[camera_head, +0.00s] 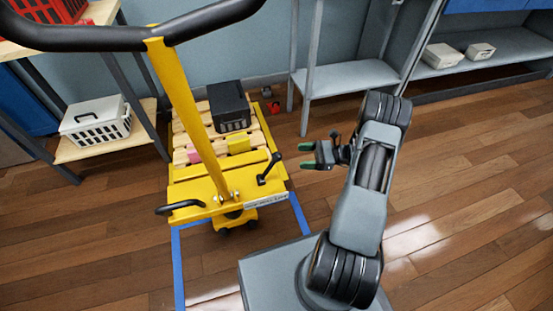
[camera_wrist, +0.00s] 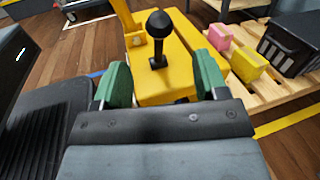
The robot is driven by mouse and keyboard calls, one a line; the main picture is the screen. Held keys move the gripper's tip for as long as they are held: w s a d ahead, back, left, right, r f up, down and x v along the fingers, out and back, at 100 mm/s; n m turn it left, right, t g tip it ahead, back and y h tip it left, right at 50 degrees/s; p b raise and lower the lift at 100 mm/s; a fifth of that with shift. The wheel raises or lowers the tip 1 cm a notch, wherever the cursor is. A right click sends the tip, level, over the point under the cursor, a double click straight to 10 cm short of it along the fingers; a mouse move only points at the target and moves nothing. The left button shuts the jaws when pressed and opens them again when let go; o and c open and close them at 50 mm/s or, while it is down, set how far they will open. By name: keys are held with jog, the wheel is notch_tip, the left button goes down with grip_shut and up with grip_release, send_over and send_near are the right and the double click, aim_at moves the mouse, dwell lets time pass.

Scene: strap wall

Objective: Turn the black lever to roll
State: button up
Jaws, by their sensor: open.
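The black lever (camera_head: 270,167) with a round knob stands on the right side of the yellow cart's deck in the head view, tilted toward the upper right. In the wrist view the lever (camera_wrist: 158,38) rises from the yellow housing, beyond and between my fingertips. My gripper (camera_head: 307,155) is open and empty, to the right of the lever in the head view, with a gap between them. Its green finger pads (camera_wrist: 163,80) show apart in the wrist view. A white label (camera_head: 266,198) is on the cart's front edge; its text is too small to read.
The cart's black handlebar (camera_head: 100,38) and yellow post (camera_head: 180,100) rise left of the lever. A black crate (camera_head: 229,106), a pink block (camera_head: 194,151) and a yellow block (camera_head: 238,144) sit on the pallet (camera_head: 185,174). Blue floor tape (camera_head: 177,265) borders the cart. Floor on the right is clear.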

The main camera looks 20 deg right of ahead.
aim_at(277, 157)
jog(key=b+x, duration=0.2)
jog(key=x, duration=0.7)
jog(key=shift+w+a, duration=0.1)
jog(key=shift+a, duration=0.3)
jog(key=shift+c, duration=0.4)
